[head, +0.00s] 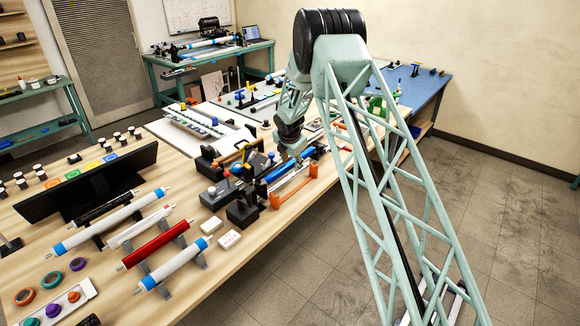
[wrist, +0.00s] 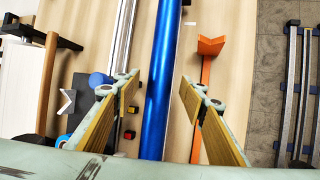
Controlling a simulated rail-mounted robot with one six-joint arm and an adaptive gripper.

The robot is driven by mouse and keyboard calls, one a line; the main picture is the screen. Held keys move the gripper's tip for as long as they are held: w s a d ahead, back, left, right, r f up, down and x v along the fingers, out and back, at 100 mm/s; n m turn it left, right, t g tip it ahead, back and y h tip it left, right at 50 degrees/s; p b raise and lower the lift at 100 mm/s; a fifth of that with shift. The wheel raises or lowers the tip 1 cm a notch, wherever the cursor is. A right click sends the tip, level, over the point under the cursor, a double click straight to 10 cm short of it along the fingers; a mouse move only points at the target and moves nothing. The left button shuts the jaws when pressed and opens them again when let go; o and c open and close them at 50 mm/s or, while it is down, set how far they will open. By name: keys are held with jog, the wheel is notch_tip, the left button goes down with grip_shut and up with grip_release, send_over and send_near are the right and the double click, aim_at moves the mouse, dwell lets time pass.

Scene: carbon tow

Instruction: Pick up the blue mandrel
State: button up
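The blue mandrel (wrist: 160,60) is a shiny blue cylinder running lengthwise through the middle of the wrist view. In the head view the blue mandrel (head: 279,172) lies at the work table's right side, partly hidden by my arm. My gripper (wrist: 160,84) is open, with one finger on each side of the mandrel in the picture and a visible gap on both sides. I cannot tell how far above the mandrel the fingertips are. In the head view my gripper (head: 301,152) is over the mandrel's far part.
A silver rod (wrist: 124,45) runs parallel on the left. An orange stand (wrist: 207,75) is on the right; it also shows in the head view (head: 290,190). Dark fixture blocks (head: 243,212) stand close by. White, red and black rollers lie nearer.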

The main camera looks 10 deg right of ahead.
aim_at(291, 162)
jog(key=shift+w+f, duration=0.25)
jog(key=shift+f, duration=0.15)
jog(key=shift+c, duration=0.9)
jog(key=c, duration=1)
jog(key=shift+o, duration=0.2)
jog(key=shift+r, duration=0.2)
jog(key=shift+r, duration=4.8)
jog(key=shift+d, duration=0.1)
